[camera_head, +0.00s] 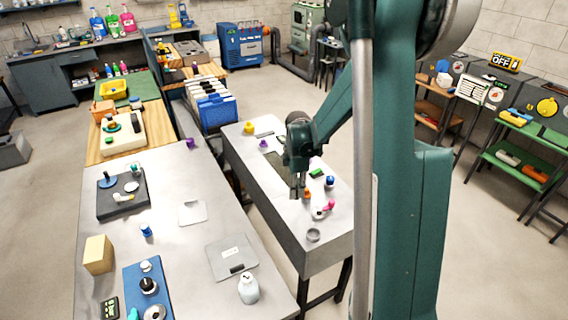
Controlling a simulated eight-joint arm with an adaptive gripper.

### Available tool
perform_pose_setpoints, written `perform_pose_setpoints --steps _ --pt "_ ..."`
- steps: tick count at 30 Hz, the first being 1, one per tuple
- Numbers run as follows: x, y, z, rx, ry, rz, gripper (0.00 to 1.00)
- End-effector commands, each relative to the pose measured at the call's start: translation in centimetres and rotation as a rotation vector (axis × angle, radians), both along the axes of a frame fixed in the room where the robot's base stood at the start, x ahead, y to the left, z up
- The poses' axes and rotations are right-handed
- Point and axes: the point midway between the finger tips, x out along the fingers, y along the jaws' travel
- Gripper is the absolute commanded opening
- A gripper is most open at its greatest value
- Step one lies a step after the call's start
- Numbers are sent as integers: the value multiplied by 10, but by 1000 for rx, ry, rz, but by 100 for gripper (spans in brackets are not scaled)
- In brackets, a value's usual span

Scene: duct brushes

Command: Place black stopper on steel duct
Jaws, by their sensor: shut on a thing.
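My gripper (297,194) points down over the narrow steel-grey bench (318,258), near its right side. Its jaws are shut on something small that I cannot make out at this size. An orange piece (307,194) shows right beside the fingertips; I cannot tell whether they touch it. A black round-topped piece (148,286) stands on a blue tray (134,271) on the large table at the left; I cannot tell whether it is the black stopper. No separate part is clearly a steel duct; the long grey bench body is the closest in look.
Near my gripper are a green block (316,173), a blue piece (329,182), a pink piece (328,206) and a grey ring (313,235). A yellow piece (249,128) stands at the far end. The large table (190,250) holds a white bottle (248,289) and a tan block (98,255).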

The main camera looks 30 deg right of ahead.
Motion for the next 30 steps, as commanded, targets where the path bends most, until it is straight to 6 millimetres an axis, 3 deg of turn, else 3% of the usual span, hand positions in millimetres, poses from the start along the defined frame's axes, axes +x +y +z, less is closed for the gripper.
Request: perform_pose_setpoints --steps 3,18,30 --pt "-14 -29 3 0 0 -45 1" --pt "-82 -134 13 0 0 -224 1" --pt "-137 -195 19 0 0 -344 1"
